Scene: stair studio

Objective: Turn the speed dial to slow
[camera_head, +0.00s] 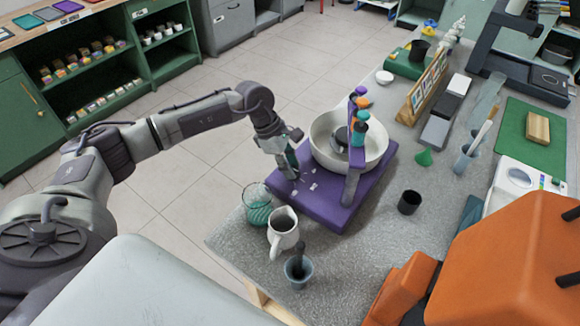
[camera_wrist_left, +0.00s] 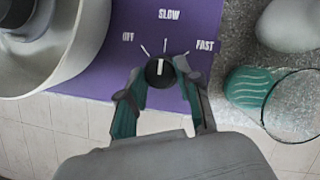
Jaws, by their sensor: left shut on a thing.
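The speed dial (camera_wrist_left: 159,72) is a round black knob with a white pointer line, on a purple base beside the words OFF, SLOW and FAST. Its pointer points up the picture, roughly towards the middle tick below SLOW. My left gripper (camera_wrist_left: 161,78) is shut on the dial, with a teal-lined finger on each side. In the head view my left gripper (camera_head: 287,168) reaches down over the near left part of the purple wheel base (camera_head: 329,214); the dial is hidden there. A white basin (camera_head: 376,163) sits on the base. My right gripper is not in view.
A teal ribbed glass (camera_head: 257,206), a white pitcher (camera_head: 283,232) and a blue cup with a tool (camera_head: 299,273) stand close to the base's near corner. A black cup (camera_head: 409,202) stands to its right. A large orange body (camera_head: 500,265) fills the lower right.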

